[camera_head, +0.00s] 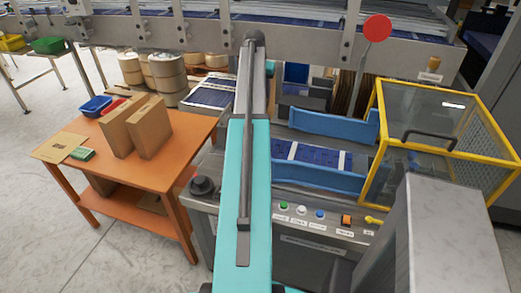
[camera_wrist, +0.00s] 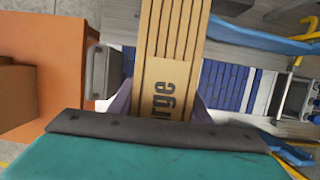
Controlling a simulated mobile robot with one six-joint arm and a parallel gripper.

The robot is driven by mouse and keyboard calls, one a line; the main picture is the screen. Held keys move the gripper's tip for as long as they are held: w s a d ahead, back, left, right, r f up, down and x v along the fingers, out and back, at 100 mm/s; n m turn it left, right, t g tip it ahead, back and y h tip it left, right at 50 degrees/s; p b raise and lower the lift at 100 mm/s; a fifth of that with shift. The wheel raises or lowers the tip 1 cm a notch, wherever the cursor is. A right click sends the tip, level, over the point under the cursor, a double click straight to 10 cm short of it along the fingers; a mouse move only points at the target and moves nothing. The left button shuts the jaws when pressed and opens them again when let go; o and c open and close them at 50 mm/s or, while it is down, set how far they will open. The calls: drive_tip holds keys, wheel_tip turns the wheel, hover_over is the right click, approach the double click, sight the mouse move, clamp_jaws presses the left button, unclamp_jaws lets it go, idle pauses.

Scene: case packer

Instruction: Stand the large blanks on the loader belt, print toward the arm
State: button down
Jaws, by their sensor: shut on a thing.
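My gripper (camera_wrist: 160,108) is shut on a large cardboard blank (camera_wrist: 172,45). The blank is brown with long slots, and the dark letters "rge" show on the face turned to the wrist camera. Its far end runs out of the top of the wrist view. In the head view my arm hides the gripper and the held blank. The blue loader belt (camera_head: 310,154) lies between blue side guides, right of my arm. The belt also shows beyond the blank in the wrist view (camera_wrist: 226,86). I cannot tell whether the blank touches it.
An orange table (camera_head: 185,130) at left bears two upright brown cardboard stacks (camera_head: 118,132) (camera_head: 152,128), a blue bin (camera_head: 95,106) and a green item (camera_head: 81,154). A yellow-framed clear guard (camera_head: 440,125) stands right of the belt. A button panel (camera_head: 320,218) runs along the front.

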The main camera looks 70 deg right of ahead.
drive_tip(key=shift+s, duration=0.2)
wheel_tip(320, 180, down, 6)
drive_tip(key=p, duration=0.1)
drive_tip(key=shift+d+p, duration=0.15)
drive_tip(key=shift+p, duration=0.25)
drive_tip(key=shift+f, duration=0.1)
drive_tip(key=shift+f+p, duration=0.55)
drive_tip(key=shift+f, duration=1.35)
drive_tip(key=c, duration=1)
unclamp_jaws()
drive_tip(key=shift+f, duration=0.1)
drive_tip(key=shift+r, duration=0.25)
